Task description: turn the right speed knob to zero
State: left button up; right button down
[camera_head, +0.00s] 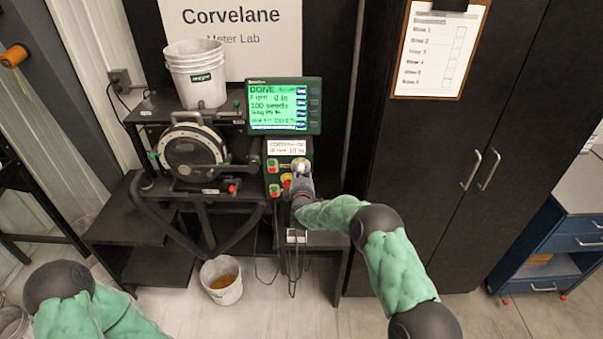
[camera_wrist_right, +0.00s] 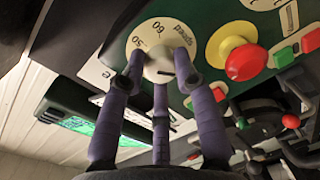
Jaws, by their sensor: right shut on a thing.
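The right speed knob (camera_wrist_right: 158,66) is a pale round knob with a dark pointer line, on a cream dial marked "speed", "60" and "50". The purple-grey fingers of my right gripper (camera_wrist_right: 159,74) are shut around it in the right wrist view. In the head view my right gripper (camera_head: 300,186) is at the green control box (camera_head: 274,163) and hides most of the knob and dial. My left arm shows only at the bottom left, and its gripper is out of frame.
A yellow and red stop button (camera_wrist_right: 244,60) sits beside the dial. Above the box, a green-lit screen (camera_head: 278,105) reads "DONE" and "100 seeds". The round seed meter (camera_head: 192,152) stands left of the box. A white bucket (camera_head: 222,292) stands on the floor below.

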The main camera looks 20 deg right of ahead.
jog(key=shift+w+a+r, duration=0.1)
jog(key=shift+r, duration=0.15)
jog(key=c, duration=1.3)
grip_release()
jog(key=o, duration=0.4)
jog(key=shift+a+f, duration=0.1)
jog(key=shift+f, duration=0.05)
jog(key=v, duration=1.2)
